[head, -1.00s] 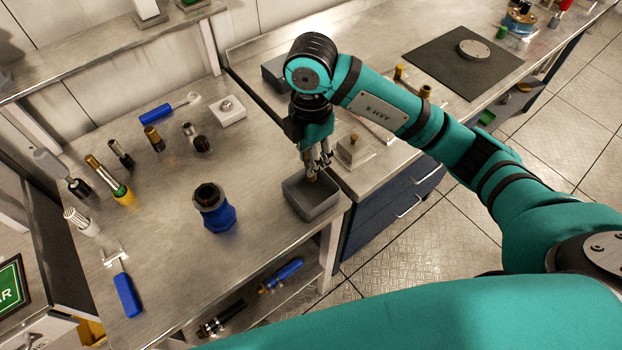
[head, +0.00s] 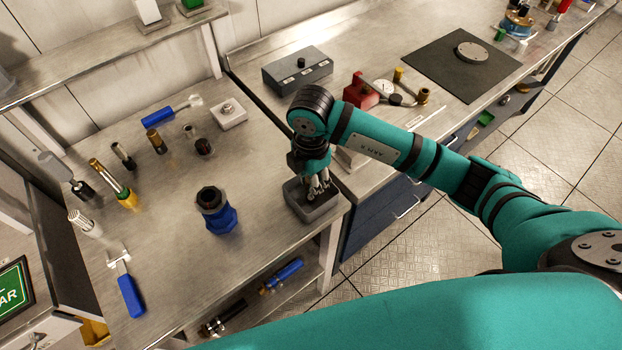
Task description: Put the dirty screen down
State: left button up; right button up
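My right gripper (head: 319,197) points down into a small grey open tray (head: 322,213) at the front right corner of the steel bench. Its fingertips are below the tray's rim. The dirty screen cannot be made out, as the fingers and the tray walls hide whatever is between or under the fingertips. I cannot tell whether the fingers are closed on anything. My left gripper is out of view.
A blue fitting with a dark top (head: 217,212) stands left of the tray. Several tools and cartridges lie further left. A white block (head: 229,114) is behind. A grey box (head: 297,70) and a red device (head: 360,90) are on the right-hand counter.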

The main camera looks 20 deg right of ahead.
jog(key=o, duration=0.4)
jog(key=shift+c, duration=0.2)
jog(key=shift+r, duration=0.1)
notch_tip(320, 180, up, 12)
jog(key=b, duration=0.1)
jog(key=shift+b, duration=0.35)
jog(key=shift+r, duration=0.1)
